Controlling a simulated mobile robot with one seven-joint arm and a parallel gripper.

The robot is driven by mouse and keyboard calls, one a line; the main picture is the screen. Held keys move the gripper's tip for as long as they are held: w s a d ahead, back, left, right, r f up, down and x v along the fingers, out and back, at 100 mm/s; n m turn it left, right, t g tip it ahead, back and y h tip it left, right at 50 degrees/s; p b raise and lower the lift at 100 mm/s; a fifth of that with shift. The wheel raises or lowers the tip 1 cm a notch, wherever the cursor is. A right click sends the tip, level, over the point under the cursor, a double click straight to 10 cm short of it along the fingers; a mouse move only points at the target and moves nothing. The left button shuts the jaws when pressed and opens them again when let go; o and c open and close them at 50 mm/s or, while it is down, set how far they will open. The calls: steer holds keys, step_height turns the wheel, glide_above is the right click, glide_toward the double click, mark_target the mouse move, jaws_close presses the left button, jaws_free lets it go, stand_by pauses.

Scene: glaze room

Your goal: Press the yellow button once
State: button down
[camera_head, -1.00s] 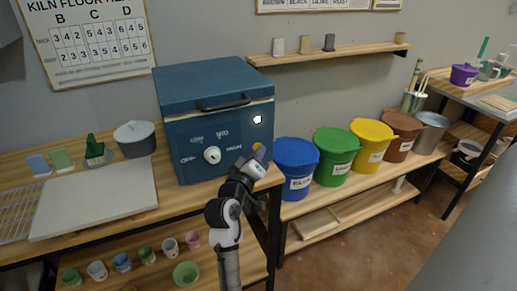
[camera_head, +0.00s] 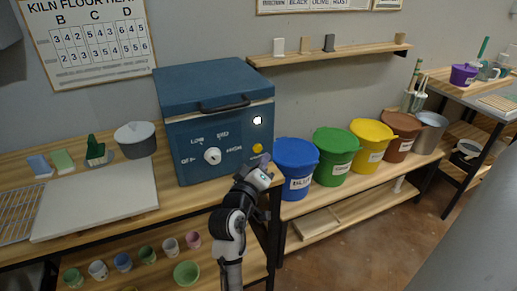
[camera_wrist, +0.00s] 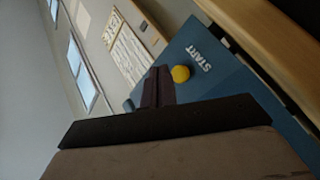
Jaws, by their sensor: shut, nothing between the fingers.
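The yellow button (camera_head: 257,148) sits on the lower right of the blue kiln's front (camera_head: 185,135). A white light is above it and a white dial (camera_head: 212,156) is to its left. In the wrist view the yellow button (camera_wrist: 180,73) shows beside the word START, close to the tips of my shut fingers (camera_wrist: 158,75). My gripper (camera_head: 262,161) is shut and empty, just below the button in the head view. A gap between fingertips and button cannot be judged exactly, but the button is uncovered in both views.
Blue (camera_head: 296,165), green (camera_head: 335,155) and yellow (camera_head: 371,145) lidded buckets stand right of the kiln. A pale board (camera_head: 95,200) lies on the bench at left. Small cups stand on the shelf below.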

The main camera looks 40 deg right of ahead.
steer(key=s, duration=0.3)
steer(key=shift+s+a+p, duration=0.3)
steer(key=shift+a, duration=0.1)
stand_by(0.5)
